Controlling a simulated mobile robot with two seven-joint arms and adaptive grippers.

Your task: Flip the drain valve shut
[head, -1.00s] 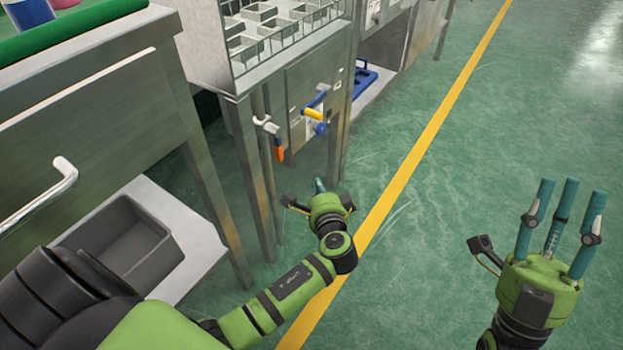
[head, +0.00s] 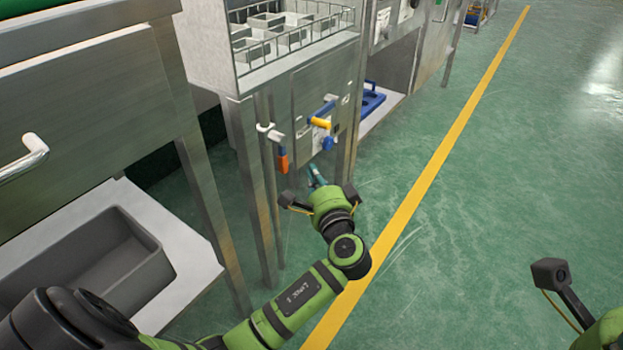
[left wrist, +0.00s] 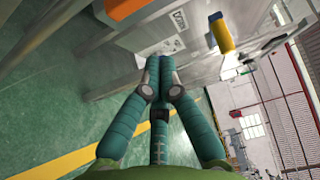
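Several valve handles show on the steel cabinet: an orange handle (head: 282,160) hanging down from a white pipe (head: 266,128), a yellow handle (head: 320,123) pointing sideways, and a blue knob (head: 327,143) below it. I cannot tell from the pictures which one is the drain valve. The left wrist view shows an orange piece (left wrist: 120,8) at the top and the yellow handle (left wrist: 222,35). My left gripper (head: 314,172) is just below and in front of the handles, with fingers together and nothing seen between them. My right gripper shows only its green body (head: 603,334); its fingers are out of frame.
A steel leg (head: 265,200) stands left of the left gripper. A grey bin (head: 105,262) sits on a low shelf at the left. A wire rack (head: 290,35) is on top of the cabinet. The green floor (head: 480,190) on the right is clear.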

